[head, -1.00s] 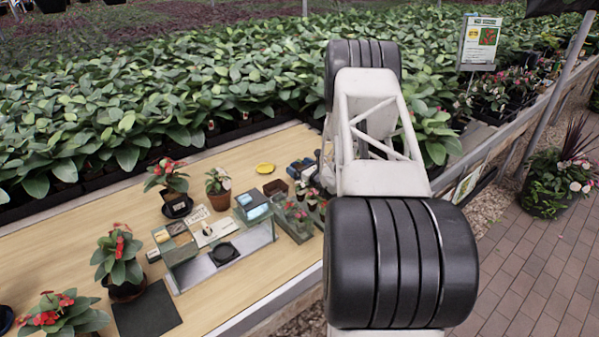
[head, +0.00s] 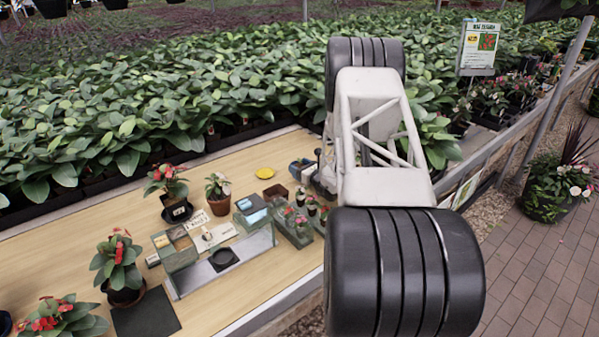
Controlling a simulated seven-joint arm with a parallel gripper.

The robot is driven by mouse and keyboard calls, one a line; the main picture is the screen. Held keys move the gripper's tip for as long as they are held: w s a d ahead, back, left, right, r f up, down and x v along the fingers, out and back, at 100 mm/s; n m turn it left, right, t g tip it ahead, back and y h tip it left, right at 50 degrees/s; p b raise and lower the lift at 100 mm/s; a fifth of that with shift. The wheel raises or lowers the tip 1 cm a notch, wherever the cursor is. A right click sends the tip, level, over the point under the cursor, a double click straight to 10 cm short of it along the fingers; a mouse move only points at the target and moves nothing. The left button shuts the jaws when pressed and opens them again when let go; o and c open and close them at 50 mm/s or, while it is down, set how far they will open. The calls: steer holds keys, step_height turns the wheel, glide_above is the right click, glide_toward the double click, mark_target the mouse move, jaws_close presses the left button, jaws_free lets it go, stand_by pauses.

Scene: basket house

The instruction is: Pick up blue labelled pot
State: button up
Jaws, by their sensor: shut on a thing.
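My gripper (head: 323,182) shows only as a small grey part at the left edge of my arm, over the far right end of the bench. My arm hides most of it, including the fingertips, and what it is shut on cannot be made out. A dark blue object (head: 299,167) lies just left of it; whether they touch is unclear. I cannot pick out a pot with a readable blue label. Several small flowering pots (head: 300,218) stand in a low tray left of my arm.
Dense foliage lines the back.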

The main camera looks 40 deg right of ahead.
mark_target(299, 164)
step_height(299, 164, up, 7)
steer(key=shift+r, duration=0.2)
steer(key=shift+w, duration=0.1)
stand_by(1.2)
